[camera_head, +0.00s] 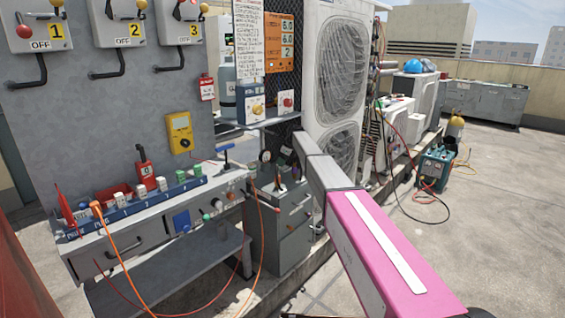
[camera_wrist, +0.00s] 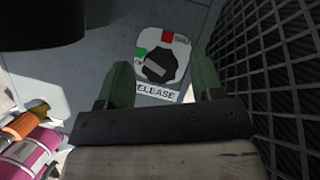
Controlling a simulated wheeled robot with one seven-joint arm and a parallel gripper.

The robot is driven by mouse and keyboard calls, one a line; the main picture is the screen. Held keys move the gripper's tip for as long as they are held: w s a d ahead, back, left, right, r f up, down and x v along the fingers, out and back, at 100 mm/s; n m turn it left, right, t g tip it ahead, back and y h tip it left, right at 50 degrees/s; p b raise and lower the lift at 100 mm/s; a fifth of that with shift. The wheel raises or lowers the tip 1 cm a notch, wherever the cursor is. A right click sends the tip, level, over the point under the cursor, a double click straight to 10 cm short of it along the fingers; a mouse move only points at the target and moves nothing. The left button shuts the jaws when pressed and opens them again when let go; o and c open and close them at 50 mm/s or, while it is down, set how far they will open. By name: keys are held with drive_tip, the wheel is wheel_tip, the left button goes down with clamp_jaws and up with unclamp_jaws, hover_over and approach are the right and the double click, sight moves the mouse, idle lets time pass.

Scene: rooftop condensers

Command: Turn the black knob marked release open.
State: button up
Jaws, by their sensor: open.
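In the wrist view, the black knob (camera_wrist: 161,64) sits on a white plate (camera_wrist: 177,45) on a grey panel. The plate has a red patch at upper right with partly legible lettering, like SHUT, and a green patch at left. A label reading RELEASE (camera_wrist: 156,92) is below it, partly covered at its left. I cannot tell the depth between fingers and knob. In the head view I cannot make out the knob.
In the wrist view, black mesh (camera_wrist: 285,85) stands close at right; pink and orange bottles (camera_wrist: 25,150) are at lower left. In the head view, a workbench (camera_head: 150,225) with cables stands left, a grey cabinet (camera_head: 285,225) in the middle, condensers (camera_head: 335,70) behind. Open floor lies right.

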drive_tip(key=shift+a+f, duration=0.1)
drive_tip(key=shift+f, duration=0.1)
drive_tip(key=c, duration=0.9)
drive_tip(key=shift+w+n+g, duration=0.1)
drive_tip(key=shift+n+g, duration=0.6)
drive_tip(key=shift+n, duration=0.9)
drive_tip(key=o, duration=0.9)
drive_tip(key=shift+m, duration=0.3)
